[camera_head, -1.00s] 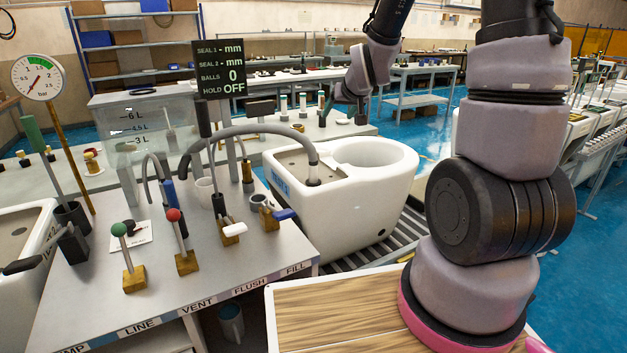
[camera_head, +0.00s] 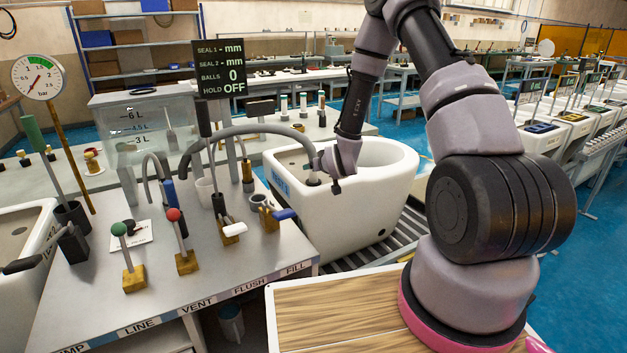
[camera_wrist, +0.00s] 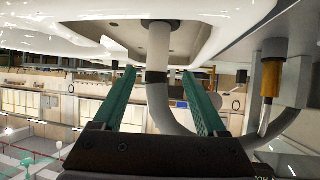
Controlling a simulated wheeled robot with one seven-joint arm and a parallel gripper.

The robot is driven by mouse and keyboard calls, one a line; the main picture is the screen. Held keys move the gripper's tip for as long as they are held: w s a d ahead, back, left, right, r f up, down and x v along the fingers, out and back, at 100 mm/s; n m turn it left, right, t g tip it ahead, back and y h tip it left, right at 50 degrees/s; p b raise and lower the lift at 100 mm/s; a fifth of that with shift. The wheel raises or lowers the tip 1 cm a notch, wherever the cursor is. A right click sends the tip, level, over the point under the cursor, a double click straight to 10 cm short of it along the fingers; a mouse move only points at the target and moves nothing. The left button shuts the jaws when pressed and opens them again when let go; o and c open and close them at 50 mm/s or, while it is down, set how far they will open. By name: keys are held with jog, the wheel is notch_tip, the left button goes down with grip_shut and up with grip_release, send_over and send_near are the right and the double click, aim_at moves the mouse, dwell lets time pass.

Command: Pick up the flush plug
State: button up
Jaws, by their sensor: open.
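The flush plug (camera_wrist: 159,48) is a pale grey upright cylinder with a dark band, on the end of a curved grey hose. In the head view, the grey hose (camera_head: 255,129) arches over to the toilet's rear deck, where the plug's dark lower end (camera_head: 313,179) shows. My gripper (camera_head: 328,178) is at the plug, on its right side, and partly covers it. In the wrist view, which is upside down, the two green fingers of my gripper (camera_wrist: 160,72) are apart, with plug and hose between them. Neither finger visibly touches it.
The white toilet (camera_head: 345,215) stands on a roller conveyor (camera_head: 391,240). A test bench (camera_head: 180,295) with levers, a gauge (camera_head: 37,77) and a display (camera_head: 220,68) stands to the left. A wood-topped surface (camera_head: 340,315) lies in front.

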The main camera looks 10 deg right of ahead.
aim_at(314, 177)
jog(key=x, duration=0.5)
jog(key=shift+w+d+f, duration=0.15)
jog(key=shift+w+f, duration=0.1)
jog(key=shift+f, duration=0.05)
jog(key=shift+c, duration=0.3)
grip_shut()
